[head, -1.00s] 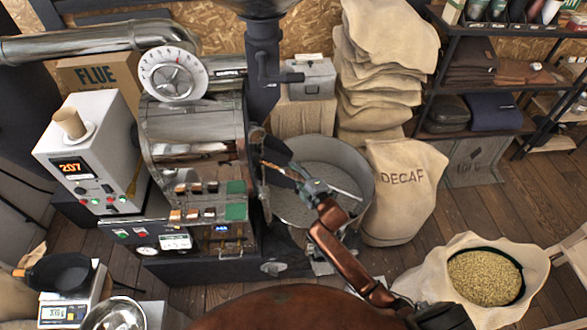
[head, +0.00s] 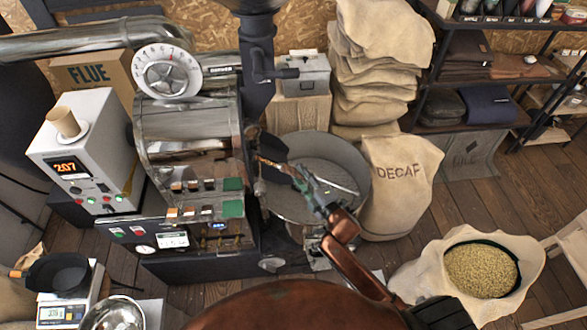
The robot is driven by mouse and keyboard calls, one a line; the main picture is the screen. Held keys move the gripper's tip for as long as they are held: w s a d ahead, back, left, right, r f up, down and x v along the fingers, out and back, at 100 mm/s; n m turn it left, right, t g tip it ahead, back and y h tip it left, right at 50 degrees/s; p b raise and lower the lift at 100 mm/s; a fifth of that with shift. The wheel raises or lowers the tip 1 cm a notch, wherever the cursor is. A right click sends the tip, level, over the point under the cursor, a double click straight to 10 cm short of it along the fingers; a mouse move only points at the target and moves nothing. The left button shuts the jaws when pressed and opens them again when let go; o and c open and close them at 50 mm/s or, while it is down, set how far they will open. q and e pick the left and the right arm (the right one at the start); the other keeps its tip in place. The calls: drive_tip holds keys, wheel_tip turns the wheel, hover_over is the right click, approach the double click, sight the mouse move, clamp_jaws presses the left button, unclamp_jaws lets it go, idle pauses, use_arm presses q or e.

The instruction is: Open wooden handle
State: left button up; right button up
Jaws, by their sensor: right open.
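The roaster (head: 190,135) stands left of centre, its front facing the round metal cooling tray (head: 345,165). A dark plate (head: 273,148) sticks out from the roaster's front over the tray's left edge. A small brown piece that may be the wooden handle (head: 266,164) shows just below this plate; it is small and partly hidden. My right gripper (head: 288,173) reaches in from the lower right over the tray. It is open, with its fingers toward the roaster front beside the brown piece. I cannot tell whether they touch it. My left gripper is out of view.
A DECAF sack (head: 400,185) stands right of the tray, and an open sack of beans (head: 425,270) stands lower right. A control box (head: 85,150) is at left. A scale (head: 60,312) with a black pan is lower left. Wooden floor shows between the sacks.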

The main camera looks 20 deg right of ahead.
drive_tip(key=shift+v, duration=2.3)
drive_tip(key=shift+c, duration=0.5)
